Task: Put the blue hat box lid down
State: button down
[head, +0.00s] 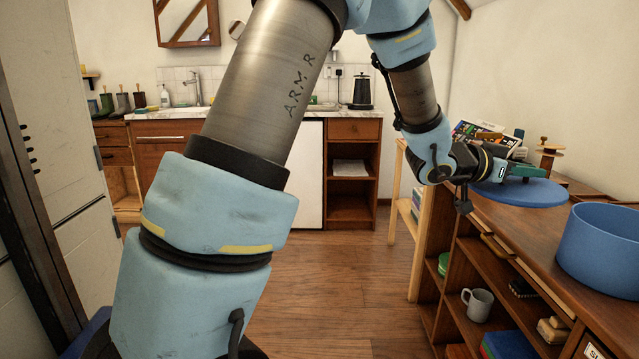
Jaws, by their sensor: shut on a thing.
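The blue hat box lid (535,194) is a flat round disc at the right, over the wooden top of the shelf unit. My gripper (520,172) is at the lid's upper side, toward its back left, and is shut on it. The fingertips are small and partly dark, so the exact grip is hard to make out. The lid looks level and very near the wooden top; I cannot tell whether it touches. The blue hat box (607,250) stands open on the same top, nearer to me at the right edge, partly cut off by the frame.
Behind the lid are a colourful box (478,131) and a wooden spool stand (547,155). The shelf unit (470,262) below holds a grey mug (478,304) and other items. A bare strip of top lies left of the hat box. The floor (340,290) in the middle is clear.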

jog(key=w+a+f+n+t+y, duration=0.2)
jog(key=w+a+f+n+t, duration=0.3)
jog(key=w+a+f, duration=0.5)
jog(key=w+a+f+n+t+y, duration=0.2)
jog(key=w+a+f+t+y, duration=0.15)
jog(key=a, duration=0.55)
jog(key=w+a+f+n+t+y, duration=0.25)
jog(key=w+a, duration=0.25)
jog(key=a, duration=0.4)
jog(key=w+a+f+n+t+y, duration=0.2)
jog(key=w+a+f+n+y, duration=0.15)
jog(key=a, duration=0.55)
jog(key=a+n+y, duration=0.3)
jog(key=a+y, duration=0.2)
jog(key=a, duration=1.1)
jog(key=f+p+v, duration=0.3)
jog(key=p+v, duration=1.3)
jog(key=p, duration=0.1)
jog(key=shift+s+f+t, duration=0.3)
jog(key=shift+s+f, duration=0.05)
jog(key=shift+f, duration=0.15)
